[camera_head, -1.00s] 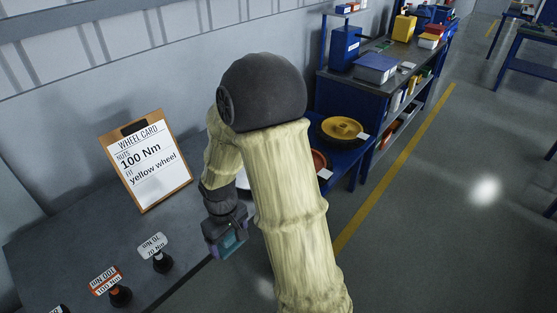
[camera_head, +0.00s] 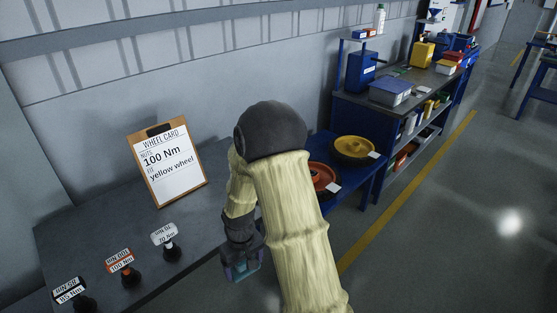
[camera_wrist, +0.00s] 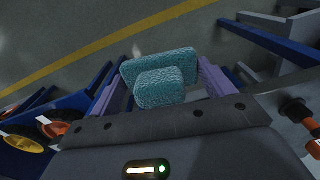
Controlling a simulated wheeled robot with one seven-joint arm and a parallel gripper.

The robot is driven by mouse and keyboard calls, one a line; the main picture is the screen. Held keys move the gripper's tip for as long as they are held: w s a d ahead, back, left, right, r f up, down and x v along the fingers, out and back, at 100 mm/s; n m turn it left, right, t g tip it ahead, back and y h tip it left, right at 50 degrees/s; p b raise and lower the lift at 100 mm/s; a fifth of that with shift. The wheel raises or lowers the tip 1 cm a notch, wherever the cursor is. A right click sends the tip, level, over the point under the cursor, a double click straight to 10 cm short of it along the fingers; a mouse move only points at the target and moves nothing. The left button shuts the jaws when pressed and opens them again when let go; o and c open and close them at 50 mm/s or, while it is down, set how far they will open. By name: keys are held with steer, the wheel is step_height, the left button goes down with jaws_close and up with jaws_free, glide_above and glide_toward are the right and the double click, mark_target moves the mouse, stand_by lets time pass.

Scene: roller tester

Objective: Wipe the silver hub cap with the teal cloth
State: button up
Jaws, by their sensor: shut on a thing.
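My gripper (camera_wrist: 162,84) is shut on the teal cloth (camera_wrist: 165,86), a thick textured pad between its two purple fingers. In the head view my gripper (camera_head: 243,268) hangs low beside the right edge of the grey bench, with a bit of teal showing at its end. I cannot make out the silver hub cap in either view now. My arm covers part of the blue table behind it.
A grey bench (camera_head: 100,222) carries a wheel card (camera_head: 167,170) and several tagged black-based tools (camera_head: 171,250). An orange wheel (camera_head: 323,178) and a yellow wheel (camera_head: 353,148) lie on a blue table. A blue workbench stands behind. The floor at right is open, with a yellow line.

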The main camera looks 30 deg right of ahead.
step_height(320, 180, down, 12)
steer(key=w+m, duration=0.2)
steer(key=shift+w+r, duration=0.15)
steer(key=shift+w, duration=0.25)
steer(key=shift+d, duration=0.1)
